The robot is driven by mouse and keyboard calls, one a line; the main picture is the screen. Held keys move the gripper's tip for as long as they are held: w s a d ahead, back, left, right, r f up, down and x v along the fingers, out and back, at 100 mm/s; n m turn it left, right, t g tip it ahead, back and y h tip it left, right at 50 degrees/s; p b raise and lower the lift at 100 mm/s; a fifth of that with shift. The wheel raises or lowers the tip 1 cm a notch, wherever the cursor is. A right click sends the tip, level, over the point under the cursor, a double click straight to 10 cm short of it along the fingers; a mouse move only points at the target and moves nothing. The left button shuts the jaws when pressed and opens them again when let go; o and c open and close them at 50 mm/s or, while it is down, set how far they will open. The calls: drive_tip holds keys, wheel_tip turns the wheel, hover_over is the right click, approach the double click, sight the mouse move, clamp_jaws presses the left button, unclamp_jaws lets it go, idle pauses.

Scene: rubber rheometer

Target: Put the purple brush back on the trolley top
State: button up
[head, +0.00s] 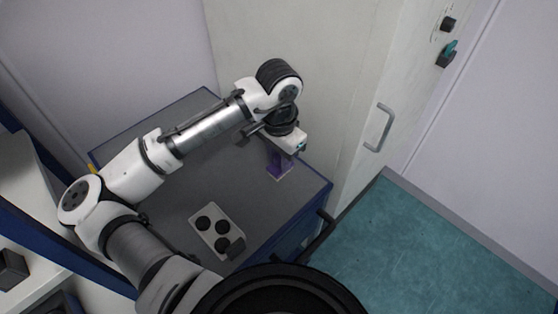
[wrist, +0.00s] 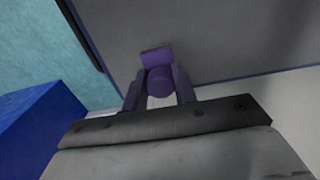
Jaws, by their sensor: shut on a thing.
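The purple brush (head: 279,166) is held upright or nearly so by my gripper (head: 283,152), over the right-hand corner of the grey trolley top (head: 165,200). In the wrist view the brush (wrist: 157,62) sits between the two fingers of my gripper (wrist: 158,88), which are closed on its sides. The brush's lower end is close to the trolley top; I cannot tell if it touches. My gripper hides the upper part of the brush in the head view.
A pale plate (head: 209,240) with round black pieces and a dark block lies near the trolley's front edge. A tall pale cabinet (head: 300,60) with a handle (head: 380,128) stands behind. The middle of the trolley top is clear. Teal floor (head: 430,250) lies right.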

sight(279, 157)
drive_tip(key=shift+f, duration=1.05)
drive_tip(key=shift+f, duration=0.15)
drive_tip(key=o, duration=0.9)
wheel_tip(279, 157, up, 12)
drive_tip(key=shift+r+b, duration=0.2)
drive_tip(key=shift+b, duration=0.45)
